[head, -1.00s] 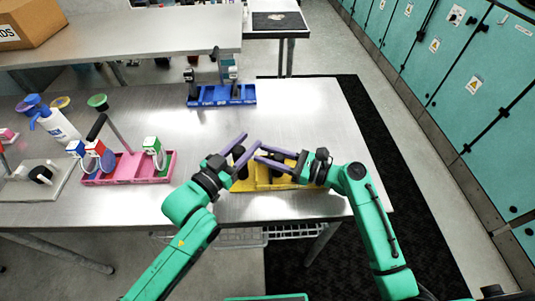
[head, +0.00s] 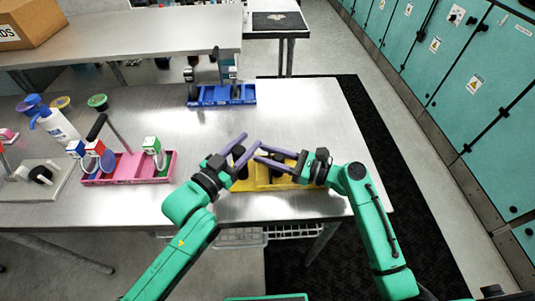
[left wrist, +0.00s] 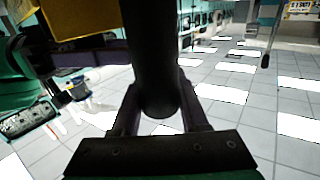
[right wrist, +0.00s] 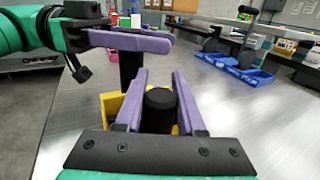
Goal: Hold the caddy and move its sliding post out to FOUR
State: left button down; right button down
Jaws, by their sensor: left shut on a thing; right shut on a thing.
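A yellow caddy (head: 262,186) sits on the steel table at its near edge, partly hidden by my grippers. Its yellow wall also shows in the right wrist view (right wrist: 111,106). My left gripper (head: 249,143) is shut on a black upright (left wrist: 152,50) at the caddy's left side. My right gripper (head: 258,153) is shut on a second black upright with a round top (right wrist: 160,103), on the right. The two grippers' fingertips are close together over the caddy. The caddy's labels, including FOUR, are hidden or unreadable here.
A pink caddy (head: 129,170) with a post and colored cubes stands to the left. A blue caddy (head: 222,96) stands at the back. A spray bottle (head: 57,124) and small bowls are far left. The table right of the yellow caddy is clear.

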jog(key=d, duration=0.8)
jog(key=shift+f, duration=0.1)
jog(key=c, duration=0.5)
grip_release()
jog(key=shift+a, duration=0.1)
jog(key=v, duration=1.2)
